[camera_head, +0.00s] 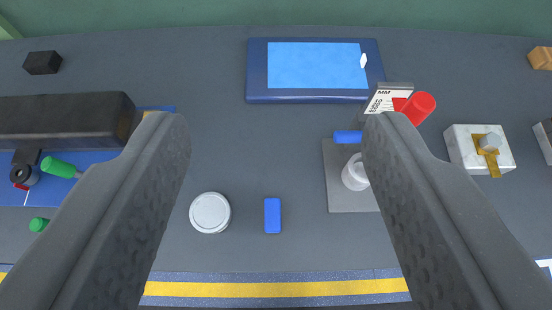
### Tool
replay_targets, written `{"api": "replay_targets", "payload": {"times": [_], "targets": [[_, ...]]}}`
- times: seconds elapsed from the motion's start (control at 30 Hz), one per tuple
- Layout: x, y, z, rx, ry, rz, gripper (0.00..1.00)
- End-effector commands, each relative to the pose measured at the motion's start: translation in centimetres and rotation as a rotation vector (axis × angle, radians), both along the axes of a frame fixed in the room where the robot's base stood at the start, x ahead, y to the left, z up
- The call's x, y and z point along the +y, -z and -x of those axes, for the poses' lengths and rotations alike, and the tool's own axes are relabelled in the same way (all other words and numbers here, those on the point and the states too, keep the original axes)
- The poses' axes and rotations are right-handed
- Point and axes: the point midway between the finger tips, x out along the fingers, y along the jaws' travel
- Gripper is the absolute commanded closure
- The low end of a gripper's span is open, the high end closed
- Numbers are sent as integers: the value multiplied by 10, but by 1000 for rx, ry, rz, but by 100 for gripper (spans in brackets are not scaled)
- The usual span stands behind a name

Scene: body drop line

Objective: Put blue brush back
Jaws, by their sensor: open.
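My gripper (275,125) is open, its two dark grey fingers wide apart with nothing between the tips. A short blue piece (347,137) lies at the top of a grey square plate (342,203), partly hidden by the right finger; it may be the blue brush, but I cannot tell. A white ring or cup (353,173) stands on the plate, also partly hidden. A small blue block (272,215) lies alone on the dark surface between the fingers; whether it is part of a brush is unclear.
A round white-lidded tin (210,212) stands left of the block. A blue-framed tablet (256,91) lies behind. A red cylinder (419,106) is at the right finger. A black bar (65,120) and green-handled tool (59,167) are left. A white block (462,154) sits right.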

Motion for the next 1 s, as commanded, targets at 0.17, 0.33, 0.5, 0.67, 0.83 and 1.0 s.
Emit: {"api": "replay_targets", "payload": {"times": [0.17,0.33,0.5,0.67,0.83,1.0], "targets": [[-1,-58,41,-180,-9,-5,48],[0,-82,60,-260,-13,-7,48],[0,-85,62,-271,-14,-7,48],[0,-85,62,-270,-14,-7,48],[0,-85,62,-269,-14,-7,48],[0,-84,62,-269,-14,-7,50]]}}
